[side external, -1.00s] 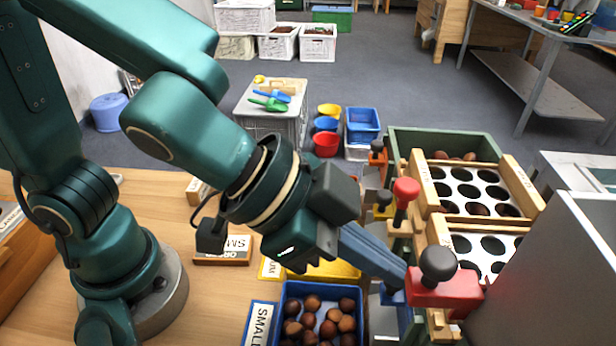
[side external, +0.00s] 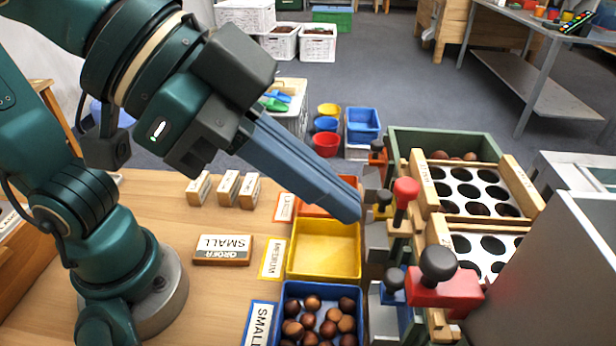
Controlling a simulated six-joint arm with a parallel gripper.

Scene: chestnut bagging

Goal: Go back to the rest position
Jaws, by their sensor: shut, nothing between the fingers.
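My gripper (side external: 350,212) is shut and empty. Its long blue-grey fingers point down and to the right, with the tips in front of or above the far end of the yellow tray, near the sorting stand. I cannot tell the exact height. The yellow tray (side external: 325,279) looks empty. The blue tray (side external: 283,314) in front of it holds several chestnuts. An orange tray (side external: 311,211) behind is partly hidden by the fingers. The red block with a black knob (side external: 438,283) stands at the right, apart from my gripper.
The sorting stand (side external: 432,205) with perforated white plates and upright knobs is to the right, next to a grey panel (side external: 560,275). An order block marked SMALL (side external: 223,250) and several small wooden blocks (side external: 228,188) lie on the table.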

